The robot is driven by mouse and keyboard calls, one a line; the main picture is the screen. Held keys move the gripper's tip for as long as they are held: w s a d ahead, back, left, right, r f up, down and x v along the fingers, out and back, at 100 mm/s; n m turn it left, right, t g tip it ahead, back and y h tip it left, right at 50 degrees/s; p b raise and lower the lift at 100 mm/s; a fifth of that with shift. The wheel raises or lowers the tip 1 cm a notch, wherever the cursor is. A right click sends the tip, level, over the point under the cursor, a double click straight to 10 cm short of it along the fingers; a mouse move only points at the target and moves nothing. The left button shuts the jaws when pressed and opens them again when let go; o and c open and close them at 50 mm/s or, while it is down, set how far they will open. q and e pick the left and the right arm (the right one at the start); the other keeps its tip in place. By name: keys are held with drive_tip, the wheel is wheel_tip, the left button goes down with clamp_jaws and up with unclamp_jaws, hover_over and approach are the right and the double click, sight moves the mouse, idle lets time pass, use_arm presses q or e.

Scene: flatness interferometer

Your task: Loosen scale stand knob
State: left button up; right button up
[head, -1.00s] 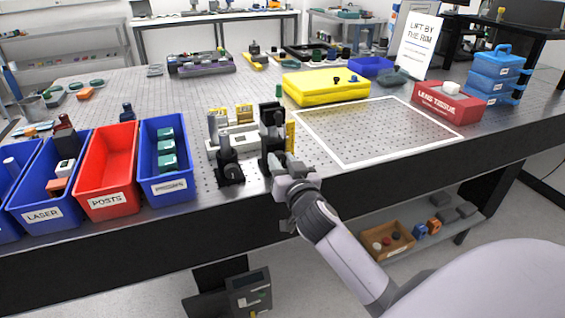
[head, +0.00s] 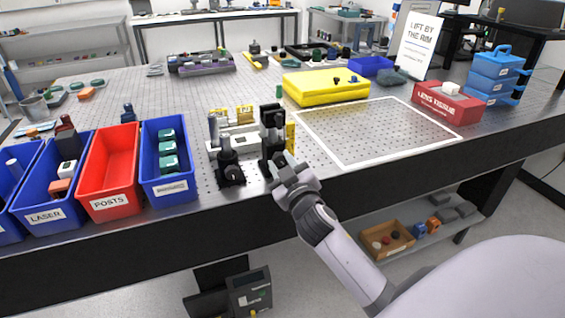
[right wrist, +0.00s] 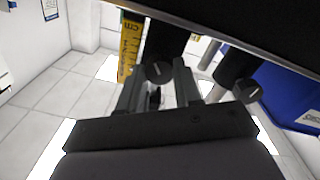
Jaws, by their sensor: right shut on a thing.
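The scale stand (head: 270,124) is a black upright with a yellow scale (head: 291,138) beside it, near the table's front edge. In the right wrist view the yellow scale (right wrist: 129,46) shows next to the dark post. A round black knob (right wrist: 158,72) with a pale line on its face sits between my right gripper's fingers (right wrist: 158,90). In the head view my right gripper (head: 280,164) is at the front of the stand, shut on the knob, and hides it. My left gripper is not in view.
A second black stand (head: 229,165) stands close on the left; its similar knob (right wrist: 247,91) shows in the right wrist view. Blue and red bins (head: 109,205) are further left. A white-outlined area (head: 375,130) to the right is clear.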

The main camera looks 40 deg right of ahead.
drive_tip(key=n+p, duration=0.1)
drive_tip(key=n, duration=0.4)
drive_tip(key=shift+n, duration=0.4)
drive_tip(key=shift+f+n+p, duration=0.1)
drive_tip(key=shift+n+p, duration=0.25)
drive_tip(key=shift+n, duration=1.95)
drive_tip(key=o, duration=1)
drive_tip(key=shift+o, duration=0.2)
drive_tip(key=shift+s, duration=0.15)
drive_tip(key=b+v, duration=0.1)
drive_tip(key=v, duration=0.6)
